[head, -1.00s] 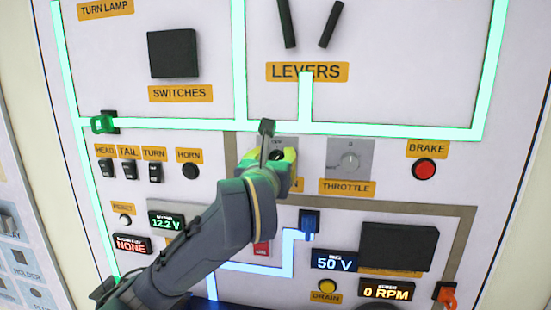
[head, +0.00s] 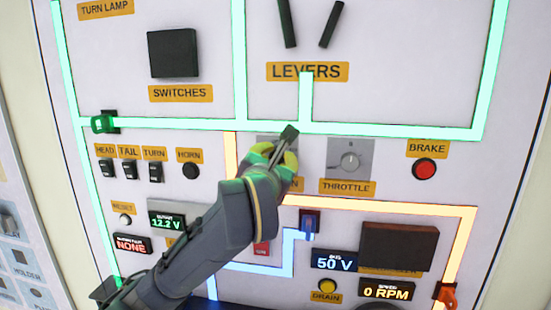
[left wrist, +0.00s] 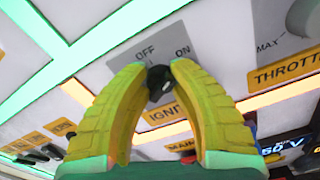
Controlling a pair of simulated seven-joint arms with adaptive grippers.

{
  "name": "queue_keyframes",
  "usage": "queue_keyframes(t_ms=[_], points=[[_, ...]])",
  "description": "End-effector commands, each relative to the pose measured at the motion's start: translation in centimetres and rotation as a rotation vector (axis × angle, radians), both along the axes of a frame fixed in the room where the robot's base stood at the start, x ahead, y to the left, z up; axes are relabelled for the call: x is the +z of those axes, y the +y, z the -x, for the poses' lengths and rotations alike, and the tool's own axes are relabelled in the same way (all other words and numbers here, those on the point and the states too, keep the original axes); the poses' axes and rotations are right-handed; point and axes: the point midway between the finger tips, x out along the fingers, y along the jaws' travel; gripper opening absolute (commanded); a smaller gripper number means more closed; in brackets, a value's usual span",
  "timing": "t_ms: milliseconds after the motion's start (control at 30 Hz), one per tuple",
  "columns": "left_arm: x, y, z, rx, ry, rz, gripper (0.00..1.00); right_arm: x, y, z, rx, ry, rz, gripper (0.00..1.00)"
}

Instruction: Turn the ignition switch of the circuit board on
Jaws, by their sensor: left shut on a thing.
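The ignition switch (left wrist: 160,84) is a dark knob on a grey plate marked OFF and ON, with an orange label under it in the left wrist view. My left gripper (left wrist: 159,72) has its yellow fingers shut on this knob. In the head view my left gripper (head: 283,155) covers the knob and most of its plate. The knob's exact pointing direction is hard to tell. A circuit line (head: 380,204) below the switch glows orange. My right gripper is not in view.
The throttle knob (head: 349,161) is just right of the gripper, with the red brake button (head: 424,169) farther right. Small switches (head: 129,170) and the horn button (head: 191,171) lie to the left. The levers (head: 330,25) stick out above.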

Motion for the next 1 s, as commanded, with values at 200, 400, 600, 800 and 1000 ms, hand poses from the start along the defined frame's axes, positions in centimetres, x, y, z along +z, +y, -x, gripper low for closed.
queue_keyframes(t_ms=[200, 400, 600, 800, 1000], points=[[0.0, -0.1, 0.0, -0.001, -0.002, -0.009, 0.0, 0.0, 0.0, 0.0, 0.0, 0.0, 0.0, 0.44], [0.0, -0.1, 0.0, -0.001, -0.002, -0.008, 0.33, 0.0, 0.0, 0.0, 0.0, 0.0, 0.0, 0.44], [0.0, 0.0, 0.0, 0.0, -0.002, -0.007, 0.53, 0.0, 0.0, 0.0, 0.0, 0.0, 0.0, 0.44], [0.0, 0.0, 0.0, 0.0, -0.001, -0.007, 0.53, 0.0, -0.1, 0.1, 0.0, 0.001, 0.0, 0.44], [0.1, 0.2, 1.0, 0.0, -0.004, -0.007, 0.53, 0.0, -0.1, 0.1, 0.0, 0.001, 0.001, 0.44]])
